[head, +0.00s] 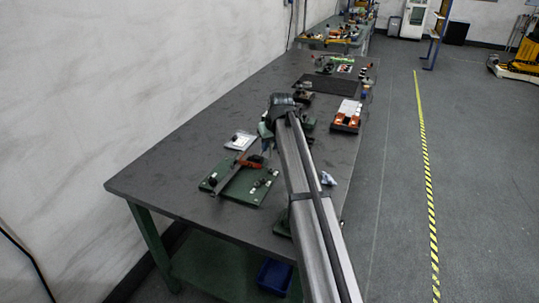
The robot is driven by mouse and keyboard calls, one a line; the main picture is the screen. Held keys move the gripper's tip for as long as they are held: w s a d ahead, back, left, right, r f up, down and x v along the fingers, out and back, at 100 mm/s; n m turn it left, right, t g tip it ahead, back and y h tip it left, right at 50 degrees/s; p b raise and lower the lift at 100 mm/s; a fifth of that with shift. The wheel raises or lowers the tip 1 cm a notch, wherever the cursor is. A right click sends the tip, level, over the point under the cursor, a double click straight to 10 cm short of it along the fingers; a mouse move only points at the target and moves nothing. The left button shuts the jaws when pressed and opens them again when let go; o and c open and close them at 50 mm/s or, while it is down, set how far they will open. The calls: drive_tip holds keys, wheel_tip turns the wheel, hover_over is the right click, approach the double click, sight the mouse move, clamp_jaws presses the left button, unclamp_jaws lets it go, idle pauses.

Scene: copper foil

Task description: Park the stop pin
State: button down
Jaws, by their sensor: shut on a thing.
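A green base plate (240,187) lies on the near part of the dark workbench. A grey bar (228,181) slants across it, with a red part (250,162) near its upper end. Small dark fittings (262,182) sit on the plate's right side. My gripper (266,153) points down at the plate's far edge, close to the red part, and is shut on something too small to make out. I cannot tell whether it touches the plate. I cannot pick out the stop pin at this size.
A small white-topped item (240,141) lies just behind the plate. An orange and white tray (346,115) stands to the right of my arm. A dark mat (331,84) and several small items lie farther back. The bench (175,178) is bare left of the plate.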

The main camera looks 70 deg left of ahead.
drive_tip(key=s+a, duration=0.2)
drive_tip(key=s, duration=0.9)
drive_tip(key=s+a, duration=0.1)
drive_tip(key=s, duration=0.9)
drive_tip(key=shift+s+a+r+m, duration=0.3)
drive_tip(key=shift+s+a+r, duration=0.05)
drive_tip(key=shift+s+r, duration=0.05)
drive_tip(key=shift+f, duration=2.3)
drive_tip(key=shift+f, duration=2.05)
idle(0.8)
drive_tip(key=c, duration=1.2)
unclamp_jaws()
drive_tip(key=shift+c, duration=0.2)
